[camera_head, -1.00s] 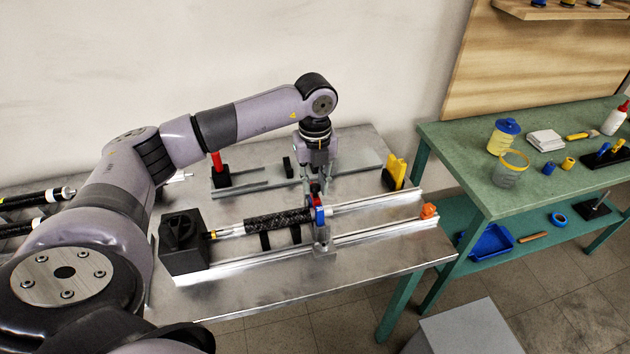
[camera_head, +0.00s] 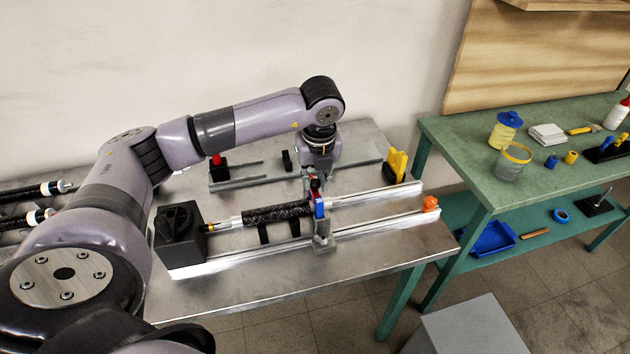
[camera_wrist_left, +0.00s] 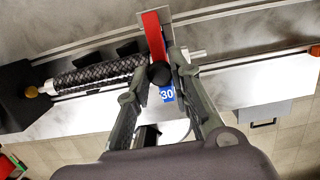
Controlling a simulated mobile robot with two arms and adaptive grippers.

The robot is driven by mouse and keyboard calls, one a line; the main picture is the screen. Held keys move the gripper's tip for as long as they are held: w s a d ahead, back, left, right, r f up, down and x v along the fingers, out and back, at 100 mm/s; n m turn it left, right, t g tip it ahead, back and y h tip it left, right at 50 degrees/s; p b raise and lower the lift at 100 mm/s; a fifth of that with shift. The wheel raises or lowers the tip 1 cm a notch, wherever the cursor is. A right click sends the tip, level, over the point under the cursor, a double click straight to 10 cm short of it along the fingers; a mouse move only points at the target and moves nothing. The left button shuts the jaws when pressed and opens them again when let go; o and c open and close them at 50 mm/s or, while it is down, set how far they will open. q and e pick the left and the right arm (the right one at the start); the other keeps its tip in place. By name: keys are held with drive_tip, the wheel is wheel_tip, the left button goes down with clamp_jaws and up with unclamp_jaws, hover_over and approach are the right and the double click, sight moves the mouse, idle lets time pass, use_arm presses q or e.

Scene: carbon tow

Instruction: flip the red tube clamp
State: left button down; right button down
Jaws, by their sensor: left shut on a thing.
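The red tube clamp shows as a red bar (camera_wrist_left: 152,32) with a black ball knob (camera_wrist_left: 158,75) in the left wrist view. In the head view its red part (camera_head: 314,187) is small and partly hidden by my gripper. My left gripper (camera_wrist_left: 164,60) has its fingers close together around the clamp's lever and is shut on it. The gripper also shows in the head view (camera_head: 318,172), pointing down above the rail. A blue tag (camera_wrist_left: 167,94) marked 30 sits beside the knob. My right gripper is not in view.
A black braided tube (camera_head: 276,213) runs from a black block (camera_head: 180,238) toward the clamp. A red-tipped black fixture (camera_head: 217,170) and yellow piece (camera_head: 397,163) stand behind. An orange piece (camera_head: 430,203) caps the front rail. A green bench (camera_head: 460,150) stands right.

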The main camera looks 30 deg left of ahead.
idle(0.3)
use_arm(q)
drive_tip(key=c, duration=1.4)
unclamp_jaws()
drive_tip(key=r, duration=0.4)
drive_tip(key=s+d+r, duration=0.1)
drive_tip(key=r, duration=0.6)
drive_tip(key=shift+s+d+r, duration=0.25)
drive_tip(key=shift+d+r, duration=0.1)
drive_tip(key=shift+d, duration=0.05)
